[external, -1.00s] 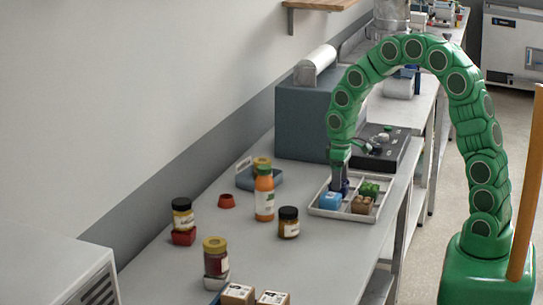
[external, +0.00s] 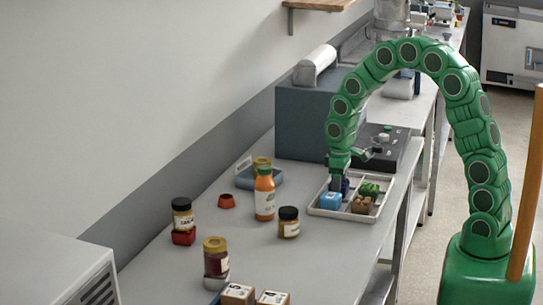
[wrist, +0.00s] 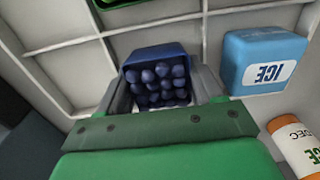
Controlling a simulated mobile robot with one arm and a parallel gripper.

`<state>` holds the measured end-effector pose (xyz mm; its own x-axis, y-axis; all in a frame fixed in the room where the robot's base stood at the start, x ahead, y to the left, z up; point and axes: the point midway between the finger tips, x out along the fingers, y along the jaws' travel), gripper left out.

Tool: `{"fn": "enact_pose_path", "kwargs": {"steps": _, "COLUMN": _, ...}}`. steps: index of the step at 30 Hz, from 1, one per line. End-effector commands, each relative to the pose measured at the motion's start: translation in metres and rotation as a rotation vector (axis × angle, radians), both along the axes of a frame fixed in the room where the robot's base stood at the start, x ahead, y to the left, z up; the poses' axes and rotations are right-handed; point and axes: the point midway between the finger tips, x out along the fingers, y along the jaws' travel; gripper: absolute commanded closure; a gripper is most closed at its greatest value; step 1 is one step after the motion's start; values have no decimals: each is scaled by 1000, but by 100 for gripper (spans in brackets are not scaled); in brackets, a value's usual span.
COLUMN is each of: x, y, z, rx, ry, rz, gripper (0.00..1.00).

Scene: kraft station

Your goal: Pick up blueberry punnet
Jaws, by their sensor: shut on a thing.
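The blueberry punnet (wrist: 157,58) is a small dark blue box of round blueberries. In the wrist view it sits between the two grey fingers of my gripper (wrist: 161,88), which is shut on its sides. In the external view my gripper (external: 337,177) is at the far left part of the white divided tray (external: 325,213). The punnet (external: 345,185) shows there as a small dark blue patch, partly hidden by the gripper. I cannot tell how far its base is from the tray floor.
A blue ice pack (external: 331,200), a green item (external: 369,190) and a brown item (external: 362,205) sit in the tray. An orange bottle (external: 264,195) and a dark-lidded jar (external: 288,223) stand to its left. A blue-grey machine (external: 305,120) stands behind.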

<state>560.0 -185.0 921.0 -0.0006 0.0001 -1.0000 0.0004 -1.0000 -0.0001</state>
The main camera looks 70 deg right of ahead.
Motion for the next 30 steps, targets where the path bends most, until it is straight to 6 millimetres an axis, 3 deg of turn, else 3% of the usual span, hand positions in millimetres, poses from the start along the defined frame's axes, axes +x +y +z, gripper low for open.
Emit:
{"fn": "enact_pose_path", "kwargs": {"steps": 8, "x": 1, "y": 0, "z": 29, "rx": -2, "ry": -6, "rz": 0, "gripper": 66}}
{"fn": "enact_pose_path", "kwargs": {"steps": 25, "x": -50, "y": 17, "z": 93, "rx": 0, "ry": -3, "rz": -1, "gripper": 66}}
{"fn": "enact_pose_path", "kwargs": {"steps": 30, "x": -72, "y": 24, "z": 101, "rx": 0, "ry": -1, "rz": 0, "gripper": 66}}
